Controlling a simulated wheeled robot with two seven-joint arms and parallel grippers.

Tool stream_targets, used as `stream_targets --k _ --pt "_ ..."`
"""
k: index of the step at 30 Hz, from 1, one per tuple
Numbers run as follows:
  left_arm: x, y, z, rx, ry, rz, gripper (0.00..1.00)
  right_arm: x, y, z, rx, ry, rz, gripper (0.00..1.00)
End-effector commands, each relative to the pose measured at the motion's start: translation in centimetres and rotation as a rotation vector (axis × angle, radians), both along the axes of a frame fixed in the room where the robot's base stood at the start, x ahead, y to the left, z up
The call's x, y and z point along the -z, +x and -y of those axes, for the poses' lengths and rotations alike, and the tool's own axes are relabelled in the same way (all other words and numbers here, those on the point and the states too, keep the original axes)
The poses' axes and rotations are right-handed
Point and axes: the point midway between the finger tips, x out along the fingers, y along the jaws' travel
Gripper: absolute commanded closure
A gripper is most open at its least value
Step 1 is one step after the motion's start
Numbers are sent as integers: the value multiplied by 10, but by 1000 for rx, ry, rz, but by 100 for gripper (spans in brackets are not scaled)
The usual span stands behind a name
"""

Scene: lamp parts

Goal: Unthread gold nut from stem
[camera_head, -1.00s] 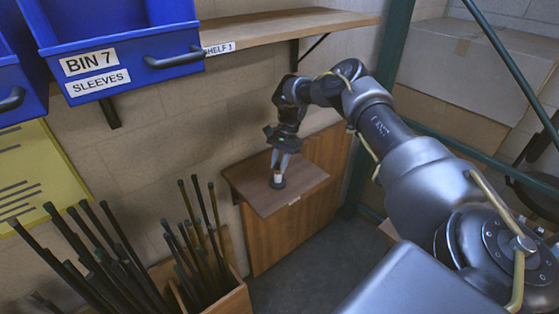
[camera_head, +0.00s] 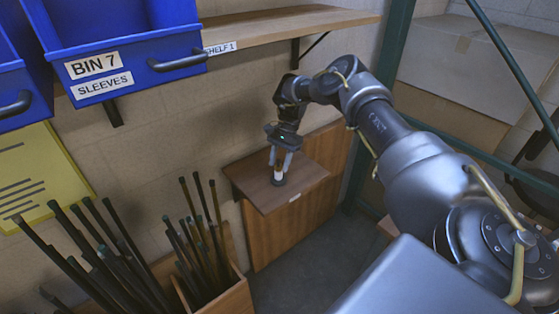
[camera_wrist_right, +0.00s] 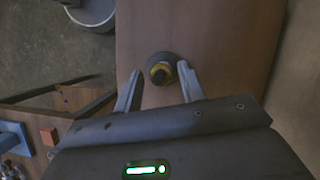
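A dark stem (camera_wrist_right: 161,77) stands on a round dark base (camera_wrist_right: 164,60) on the small wooden shelf, seen from above in the right wrist view. My left gripper is not in view.
The small wooden shelf (camera_head: 252,190) is against the wall. A wooden box (camera_head: 236,297) of dark rods stands to the left. A blue bin (camera_head: 125,40) and a long shelf (camera_head: 285,24) are above. A green post (camera_head: 385,90) stands to the right.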

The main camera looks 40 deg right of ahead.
Motion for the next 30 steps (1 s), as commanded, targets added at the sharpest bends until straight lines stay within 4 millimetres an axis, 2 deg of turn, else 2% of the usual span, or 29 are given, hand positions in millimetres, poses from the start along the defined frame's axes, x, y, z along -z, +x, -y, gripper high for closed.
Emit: stream_targets --k 3,30 --pt "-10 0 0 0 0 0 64 -4 -1 0 51 2 -1 60" --pt "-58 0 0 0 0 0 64 -3 -3 0 462 0 0 60"
